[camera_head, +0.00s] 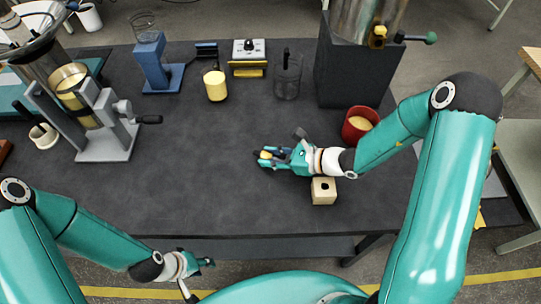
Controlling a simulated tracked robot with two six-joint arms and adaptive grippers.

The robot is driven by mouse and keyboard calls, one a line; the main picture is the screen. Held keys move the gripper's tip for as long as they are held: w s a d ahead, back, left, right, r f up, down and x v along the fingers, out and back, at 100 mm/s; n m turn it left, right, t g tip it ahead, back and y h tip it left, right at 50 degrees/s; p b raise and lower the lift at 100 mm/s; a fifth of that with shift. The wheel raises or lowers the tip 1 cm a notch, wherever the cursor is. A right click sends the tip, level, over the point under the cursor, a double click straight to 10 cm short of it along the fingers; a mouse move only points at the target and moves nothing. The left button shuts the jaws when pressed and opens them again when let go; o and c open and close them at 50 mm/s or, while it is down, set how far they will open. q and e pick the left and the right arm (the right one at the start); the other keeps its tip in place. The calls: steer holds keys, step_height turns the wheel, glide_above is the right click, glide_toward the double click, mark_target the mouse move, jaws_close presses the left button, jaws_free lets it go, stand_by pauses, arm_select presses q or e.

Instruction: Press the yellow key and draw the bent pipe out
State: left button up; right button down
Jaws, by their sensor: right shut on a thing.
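My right gripper (268,158) is over the middle of the dark table. It is shut on a small yellow item (265,155), mostly hidden by the fingers; I cannot tell if this is the yellow key. A short dark grey piece (301,133) shows just behind the gripper; I cannot tell if it belongs to the bent pipe. No bent pipe can be made out clearly. My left gripper (200,275) is in front of the table's near edge, empty, with its fingers apart.
A beige block with a hole (324,196) and a red cup (354,134) are near the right wrist. A grey press (105,140) is left. The table's left middle is clear.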

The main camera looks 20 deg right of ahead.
steer(key=shift+s+d+f, duration=0.15)
steer(key=shift+f, duration=0.1)
